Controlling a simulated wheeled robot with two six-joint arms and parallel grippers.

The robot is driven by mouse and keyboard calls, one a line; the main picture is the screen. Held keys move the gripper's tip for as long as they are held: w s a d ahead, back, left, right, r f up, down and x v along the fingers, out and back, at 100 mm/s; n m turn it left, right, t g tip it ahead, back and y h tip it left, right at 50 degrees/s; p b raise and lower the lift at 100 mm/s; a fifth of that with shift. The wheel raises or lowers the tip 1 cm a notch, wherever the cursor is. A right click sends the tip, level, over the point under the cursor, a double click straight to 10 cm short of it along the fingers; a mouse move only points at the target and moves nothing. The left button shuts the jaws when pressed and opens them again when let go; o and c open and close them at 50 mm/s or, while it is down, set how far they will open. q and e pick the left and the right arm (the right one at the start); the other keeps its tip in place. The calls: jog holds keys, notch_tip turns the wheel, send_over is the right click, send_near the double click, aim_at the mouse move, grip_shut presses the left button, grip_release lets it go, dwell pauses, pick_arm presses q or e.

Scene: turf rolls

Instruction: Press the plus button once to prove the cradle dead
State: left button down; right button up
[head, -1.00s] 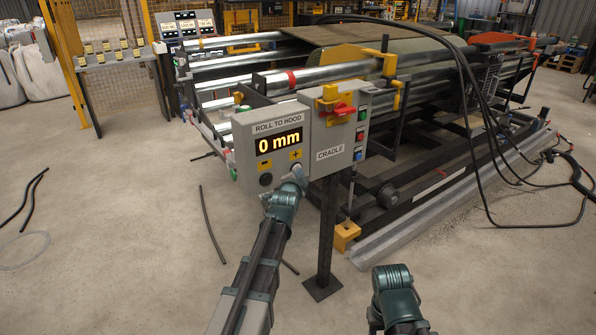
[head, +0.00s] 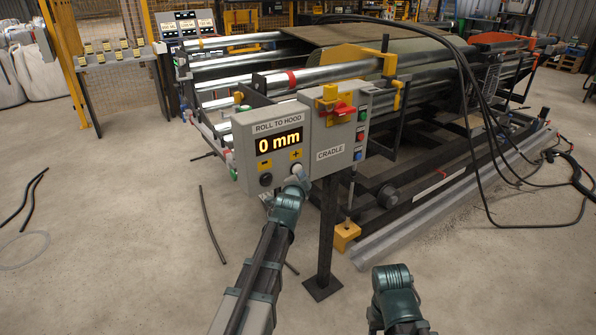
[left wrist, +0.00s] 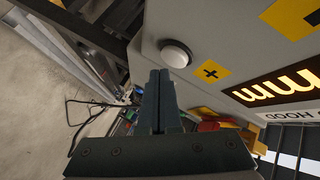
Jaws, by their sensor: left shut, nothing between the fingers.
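The grey control box (head: 243,150) carries a ROLL TO HOOD display (head: 279,143) reading 0 mm. The yellow plus label (head: 296,155) sits above a pale round plus button (head: 297,168). A dark button (head: 266,179) sits below the minus label (head: 264,163). My left gripper (head: 300,181) is just below the plus button at the box face. In the left wrist view its shut, empty fingers (left wrist: 158,82) point past the white button (left wrist: 176,54), with a gap showing between them. Only my right arm's wrist shows at the lower right; its fingers are hidden.
The cradle (head: 330,154) label is on the adjoining panel, with a red handle (head: 342,109) on a yellow plate above. A dark post (head: 325,235) holds the box up. Metal rollers stand behind, and black cables hang at right. The floor in front is mostly clear.

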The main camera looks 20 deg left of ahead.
pick_arm(q)
jog(key=shift+s+d, duration=0.8)
jog(key=shift+d, duration=0.2)
jog(key=shift+s+d, duration=0.75)
jog(key=shift+d, duration=0.25)
jog(key=s+d+n+g+p, duration=0.2)
jog(key=s+d+g+p, duration=0.3)
jog(key=s, duration=0.6)
jog(key=s+d+r+n+g+p, duration=0.1)
jog(key=s+d+n+g+p, duration=0.1)
jog(key=s+d+g+p, duration=0.3)
jog(key=s+d+r+n+g+h+p, duration=0.1)
jog(key=s+d+g+p, duration=0.4)
jog(key=s, duration=1.3)
jog(key=d+n+p, duration=0.1)
jog(key=p, duration=0.3)
jog(key=shift+r, duration=0.25)
